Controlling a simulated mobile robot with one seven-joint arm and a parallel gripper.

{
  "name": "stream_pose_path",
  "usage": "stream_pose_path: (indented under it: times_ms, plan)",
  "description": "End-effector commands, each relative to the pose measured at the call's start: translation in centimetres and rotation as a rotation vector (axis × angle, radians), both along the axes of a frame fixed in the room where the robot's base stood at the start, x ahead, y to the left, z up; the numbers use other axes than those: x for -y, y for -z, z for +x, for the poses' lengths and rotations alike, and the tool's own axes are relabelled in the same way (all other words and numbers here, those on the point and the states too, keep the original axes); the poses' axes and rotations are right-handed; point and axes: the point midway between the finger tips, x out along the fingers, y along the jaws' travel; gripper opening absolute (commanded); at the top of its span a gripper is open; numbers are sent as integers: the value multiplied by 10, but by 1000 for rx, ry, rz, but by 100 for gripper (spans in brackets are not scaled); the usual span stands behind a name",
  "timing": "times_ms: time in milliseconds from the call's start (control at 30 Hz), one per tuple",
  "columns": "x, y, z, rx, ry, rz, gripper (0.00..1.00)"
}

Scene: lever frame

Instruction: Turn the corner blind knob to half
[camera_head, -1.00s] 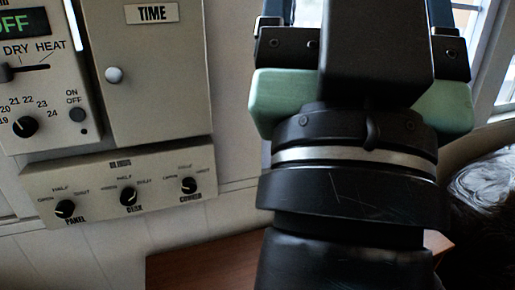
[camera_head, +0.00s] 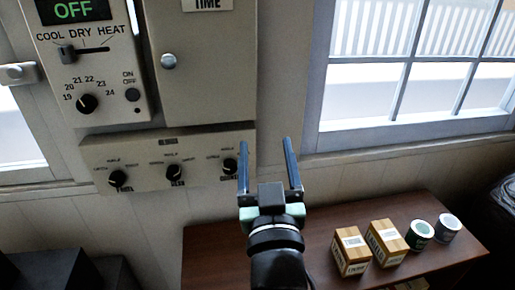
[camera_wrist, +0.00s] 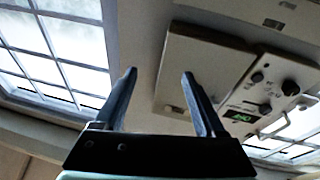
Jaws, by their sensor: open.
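The blind control panel (camera_head: 166,160) is a wide beige box on the wall with several small labels and 3 black knobs in a row. The corner blind knob (camera_head: 229,166) is the rightmost one, just left of my gripper in the head view. Its exact pointer angle is too small to tell. The other two knobs are the left knob (camera_head: 117,178) and the middle knob (camera_head: 174,172). My gripper (camera_head: 265,142) is open and empty, fingers pointing up and apart from the knob in the picture. The wrist view shows both fingers (camera_wrist: 158,75) spread with nothing between them.
Above the panel are a thermostat unit (camera_head: 88,75) with a green OFF display and a closed beige TIME box (camera_head: 205,85). A window (camera_head: 415,75) is at the right. A brown table (camera_head: 215,245) below holds two boxes (camera_head: 388,240) and two cans (camera_head: 420,231).

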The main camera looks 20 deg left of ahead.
Motion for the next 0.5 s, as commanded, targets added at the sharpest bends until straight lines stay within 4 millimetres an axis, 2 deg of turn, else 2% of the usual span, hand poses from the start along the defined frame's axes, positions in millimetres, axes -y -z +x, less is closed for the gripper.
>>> stream_pose_path:
  times_ms: [33,100,200,300,500]
  plan:
    - [-16,39,-2,-80,-44,-13,72]
    - [-30,81,-8,-150,-89,-22,72]
    - [-42,120,-18,-214,-125,-30,72]
    - [-47,136,-21,-239,-140,-33,72]
    - [-57,135,-6,-240,-142,-31,72]
